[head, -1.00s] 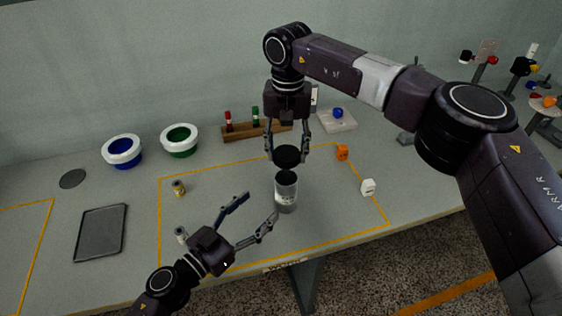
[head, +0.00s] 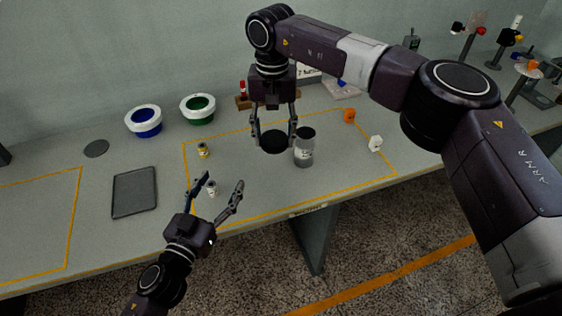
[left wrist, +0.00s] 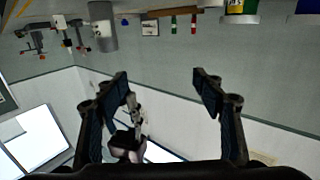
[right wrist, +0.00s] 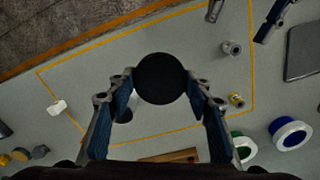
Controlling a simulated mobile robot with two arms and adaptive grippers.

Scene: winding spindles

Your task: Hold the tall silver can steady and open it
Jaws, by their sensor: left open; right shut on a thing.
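The tall silver can (head: 304,152) stands upright on the table in the head view, with a dark top end. My right gripper (head: 274,138) is shut on a round black lid (head: 273,142), held apart from the can, just left of it in the picture. The lid (right wrist: 161,78) fills the middle of the right wrist view, between the fingers. My left gripper (head: 222,180) is open and empty, near the table's front edge and away from the can. A grey cylinder, likely the can (left wrist: 102,25), shows at the top of the left wrist view.
Two small cans, one yellowish (head: 203,150) and one pale (head: 211,189), stand left of the silver can. An orange block (head: 349,115) and a white block (head: 376,143) lie right. Blue (head: 144,121) and green (head: 198,108) bowls and a dark tray (head: 134,192) are further left.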

